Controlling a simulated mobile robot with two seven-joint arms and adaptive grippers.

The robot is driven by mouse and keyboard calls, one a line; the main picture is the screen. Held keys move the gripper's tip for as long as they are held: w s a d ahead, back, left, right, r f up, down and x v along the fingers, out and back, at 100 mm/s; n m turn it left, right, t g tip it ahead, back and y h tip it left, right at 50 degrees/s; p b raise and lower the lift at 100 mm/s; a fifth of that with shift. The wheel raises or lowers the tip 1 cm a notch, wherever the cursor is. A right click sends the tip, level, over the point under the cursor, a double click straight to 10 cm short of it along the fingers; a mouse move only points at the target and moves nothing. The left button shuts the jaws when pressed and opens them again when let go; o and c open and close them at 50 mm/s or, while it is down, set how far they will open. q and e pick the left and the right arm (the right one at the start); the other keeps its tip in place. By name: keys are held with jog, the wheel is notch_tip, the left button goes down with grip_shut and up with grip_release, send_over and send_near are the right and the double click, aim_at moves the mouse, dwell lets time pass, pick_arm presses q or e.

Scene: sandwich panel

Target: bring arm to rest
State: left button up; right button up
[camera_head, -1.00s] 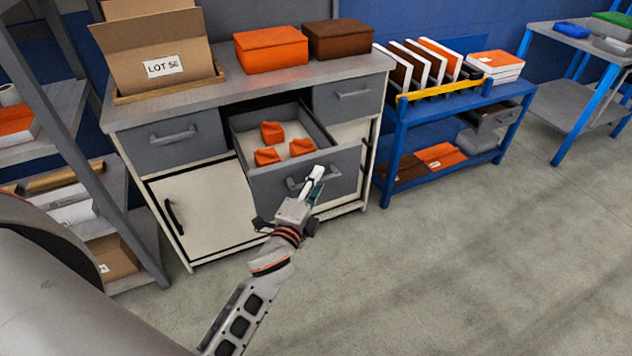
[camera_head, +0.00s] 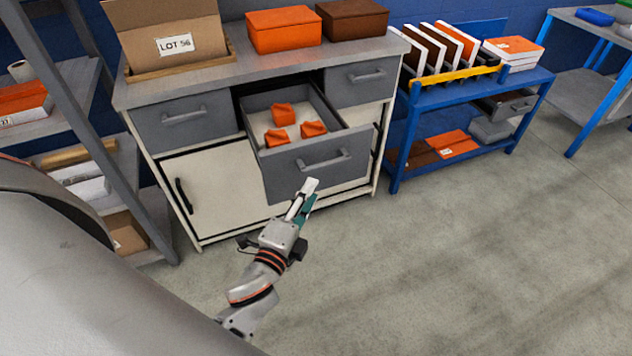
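My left gripper (camera_head: 303,200) hangs over the floor in front of the cabinet, its fingers pointing up toward the open drawer. Its fingertips are below the drawer's handle (camera_head: 323,162) and appear apart from it. The fingers show as a white one and a teal one close together, and I cannot tell whether they are open or shut. No object shows in them. The drawer (camera_head: 280,183) is pulled out, with several small orange pieces (camera_head: 283,113) inside. My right gripper is not in view.
The cabinet (camera_head: 225,185) carries a LOT 56 box (camera_head: 172,35), an orange box (camera_head: 284,29) and a brown box (camera_head: 352,18). A blue rack (camera_head: 398,150) stands right of it and a grey shelf (camera_head: 60,75) left. The floor (camera_head: 450,270) at right is clear.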

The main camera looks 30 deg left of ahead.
pick_arm(q)
jog(key=shift+s, duration=0.55)
jog(key=s+d+f+n+g+h+p, duration=0.1)
jog(key=s+d+f+n+g+h, duration=0.1)
jog(key=s+f+n, duration=0.4)
jog(key=s+d+f+n+g+h+p, duration=0.1)
jog(key=s+f+n+g, duration=0.4)
jog(key=f, duration=0.8)
jog(key=s+d+n+h, duration=0.1)
jog(key=s+d, duration=0.1)
jog(key=s, duration=0.1)
jog(key=shift+s+d+f+n+g, duration=0.15)
jog(key=shift+s+f+n+g, duration=0.15)
jog(key=shift+s+n, duration=0.1)
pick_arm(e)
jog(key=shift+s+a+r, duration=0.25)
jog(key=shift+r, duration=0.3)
pick_arm(q)
jog(key=shift+r, duration=0.1)
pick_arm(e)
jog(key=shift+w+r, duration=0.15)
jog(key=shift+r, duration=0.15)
pick_arm(q)
jog(key=shift+w, duration=0.1)
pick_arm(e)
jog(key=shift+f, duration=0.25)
